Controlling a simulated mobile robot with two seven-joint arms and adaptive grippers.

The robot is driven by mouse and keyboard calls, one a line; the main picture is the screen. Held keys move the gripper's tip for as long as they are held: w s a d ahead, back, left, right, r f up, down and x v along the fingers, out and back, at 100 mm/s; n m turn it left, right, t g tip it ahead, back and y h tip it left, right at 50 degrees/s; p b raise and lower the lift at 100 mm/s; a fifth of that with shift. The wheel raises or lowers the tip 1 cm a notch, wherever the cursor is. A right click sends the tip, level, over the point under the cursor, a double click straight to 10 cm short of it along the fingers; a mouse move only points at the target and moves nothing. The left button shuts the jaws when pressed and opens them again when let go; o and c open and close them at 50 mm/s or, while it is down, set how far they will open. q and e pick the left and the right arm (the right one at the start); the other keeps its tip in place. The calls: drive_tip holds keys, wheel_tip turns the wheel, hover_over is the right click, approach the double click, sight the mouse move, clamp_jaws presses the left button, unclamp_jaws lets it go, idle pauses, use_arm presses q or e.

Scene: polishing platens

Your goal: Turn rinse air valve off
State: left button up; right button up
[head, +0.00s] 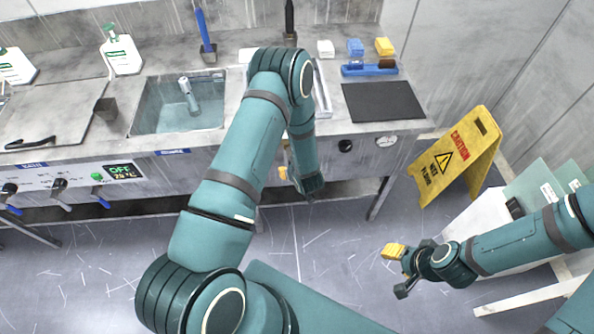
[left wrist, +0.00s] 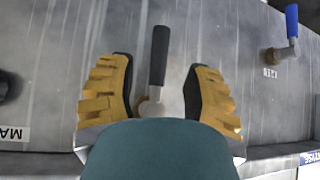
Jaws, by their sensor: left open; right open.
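In the left wrist view, a valve lever with a black handle (left wrist: 159,55) stands out from a grey panel, its handle toward the top of the picture. My left gripper (left wrist: 158,78) is open, with one yellow-padded finger on each side of this lever and visible gaps between. In the head view the left gripper is mostly hidden by my left arm, near the front of the bench. A blue-handled valve (left wrist: 291,25) is to the right, with a small label I cannot read surely. My right gripper (head: 402,272) is open and empty above the floor.
The bench holds a sink (head: 150,103), a black mat (head: 383,101) and a blue brush (head: 370,69). More valves (head: 59,190) are on the left front panel. A yellow wet floor sign (head: 455,155) stands at right. Open floor lies before the bench.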

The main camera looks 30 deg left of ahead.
use_arm(q)
drive_tip(key=v, duration=0.7)
idle(0.4)
drive_tip(key=s+d+r+m+g+h, duration=0.2)
drive_tip(key=s+d+m+g+h, duration=0.2)
drive_tip(key=s+d+m+h, duration=0.3)
drive_tip(key=s+d+h, duration=0.3)
drive_tip(key=s+d, duration=0.3)
drive_tip(key=d, duration=0.2)
drive_tip(key=shift+s+r+b, duration=0.25)
drive_tip(key=shift+s+b, duration=0.1)
drive_tip(key=shift+b, duration=0.05)
